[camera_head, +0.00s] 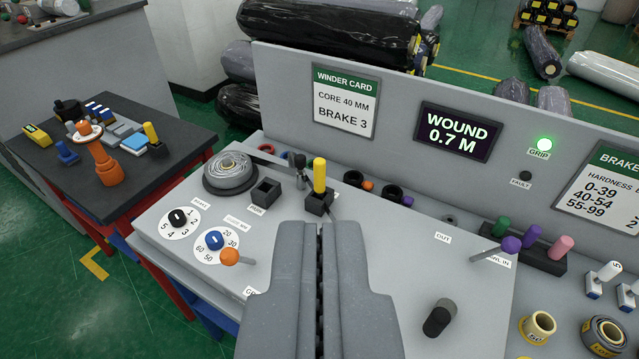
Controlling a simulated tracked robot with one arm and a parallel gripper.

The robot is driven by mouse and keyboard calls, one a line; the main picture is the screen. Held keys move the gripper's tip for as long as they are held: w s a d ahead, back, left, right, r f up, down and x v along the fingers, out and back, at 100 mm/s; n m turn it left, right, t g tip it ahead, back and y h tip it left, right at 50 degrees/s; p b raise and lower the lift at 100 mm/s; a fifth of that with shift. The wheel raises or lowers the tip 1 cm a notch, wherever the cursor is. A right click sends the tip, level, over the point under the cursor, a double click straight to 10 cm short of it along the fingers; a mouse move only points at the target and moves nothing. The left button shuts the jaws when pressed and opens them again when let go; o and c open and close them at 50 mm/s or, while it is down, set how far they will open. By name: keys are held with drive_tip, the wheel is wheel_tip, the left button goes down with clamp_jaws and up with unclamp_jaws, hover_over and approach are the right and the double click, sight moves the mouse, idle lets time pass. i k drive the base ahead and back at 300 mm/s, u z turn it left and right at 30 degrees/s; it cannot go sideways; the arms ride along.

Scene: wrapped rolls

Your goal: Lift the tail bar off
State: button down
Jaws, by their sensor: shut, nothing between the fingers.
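My gripper (320,228) points forward over the grey bench panel, its two fingers together and empty. Just beyond its tips, a yellow-handled piece (320,174) stands upright in a dark square holder. A similar dark holder (266,192) to its left looks empty, with a small label below it. A dark upright post (300,165) stands behind them. A grey wrapped roll (231,170) sits on a dark disc at left. No part is labelled tail bar, so I cannot tell for sure which one it is. My fingers hide the panel's front middle.
The display (458,132) reads WOUND 0.7 M. The GRIP lamp (544,144) glows green; FAULT is dark. Two dials, an orange-knobbed lever (231,257) and a purple-knobbed lever (510,244) rise from the panel. A black knob (438,318) stands at right. A side table (100,190) holds tools.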

sight(318, 162)
drive_tip(key=u, duration=2.2)
drive_tip(key=k, duration=1.15)
drive_tip(key=z, duration=1.65)
drive_tip(key=i, duration=1)
drive_tip(key=z, duration=0.05)
